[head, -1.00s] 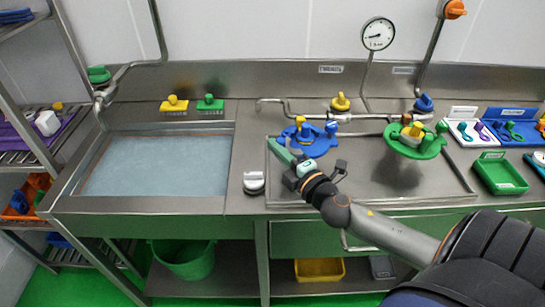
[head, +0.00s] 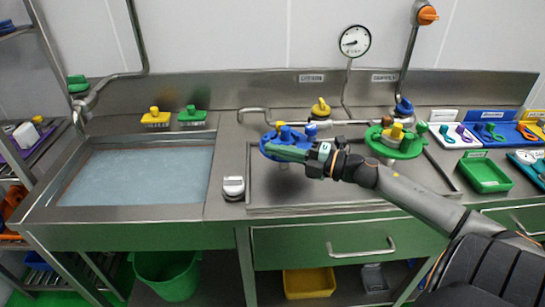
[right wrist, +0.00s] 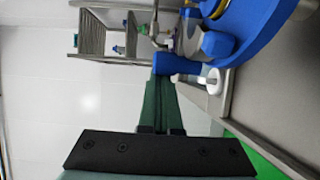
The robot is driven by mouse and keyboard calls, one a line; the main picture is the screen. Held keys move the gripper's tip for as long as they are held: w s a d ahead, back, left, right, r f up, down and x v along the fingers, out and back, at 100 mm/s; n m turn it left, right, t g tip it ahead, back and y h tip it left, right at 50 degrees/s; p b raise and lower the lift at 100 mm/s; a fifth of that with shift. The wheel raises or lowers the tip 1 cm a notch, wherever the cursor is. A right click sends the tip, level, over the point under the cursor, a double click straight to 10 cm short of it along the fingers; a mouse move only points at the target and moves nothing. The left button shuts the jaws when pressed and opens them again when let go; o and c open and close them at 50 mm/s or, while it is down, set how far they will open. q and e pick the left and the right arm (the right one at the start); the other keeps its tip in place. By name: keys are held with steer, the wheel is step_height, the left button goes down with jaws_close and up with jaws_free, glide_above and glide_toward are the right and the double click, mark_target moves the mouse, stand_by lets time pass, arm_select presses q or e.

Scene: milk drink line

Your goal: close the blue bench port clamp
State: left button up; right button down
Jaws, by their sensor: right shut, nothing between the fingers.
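The blue bench port (head: 270,139), a round blue piece with raised blue knobs and a yellow knob, stands on the steel bench. In the right wrist view its blue disc (right wrist: 262,35) fills the upper right, and a blue clamp knob (right wrist: 176,64) sticks out to the left. My right gripper (head: 280,152) lies across the front of the port, its green fingers pointing left. In the right wrist view its fingers (right wrist: 158,88) are shut, with tips close to the blue knob. I cannot tell whether they touch. The gripper hides part of the port. My left gripper is out of view.
A green port (head: 398,140) stands to the right of the blue one. A steel pipe runs behind with a yellow-handled valve (head: 320,107). A white-grey knob piece (head: 233,187) sits left of the port, beside the sink (head: 135,177). The bench front is clear.

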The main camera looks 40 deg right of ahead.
mark_target(279, 141)
arm_select(q)
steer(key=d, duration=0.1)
steer(key=b, duration=0.1)
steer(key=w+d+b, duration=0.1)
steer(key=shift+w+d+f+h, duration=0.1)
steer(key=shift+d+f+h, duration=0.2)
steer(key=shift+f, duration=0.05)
arm_select(e)
steer(key=d+n+g+y, duration=0.1)
steer(key=d+n+y, duration=0.1)
steer(key=d, duration=0.1)
steer(key=d+g+y, duration=0.1)
steer(key=shift+s+d+n+g, duration=0.3)
steer(key=shift+n, duration=0.1)
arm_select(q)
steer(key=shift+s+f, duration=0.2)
arm_select(e)
steer(key=shift+d+r, duration=0.15)
steer(key=shift+d, duration=0.05)
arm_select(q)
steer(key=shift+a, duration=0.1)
arm_select(e)
steer(key=shift+a, duration=0.1)
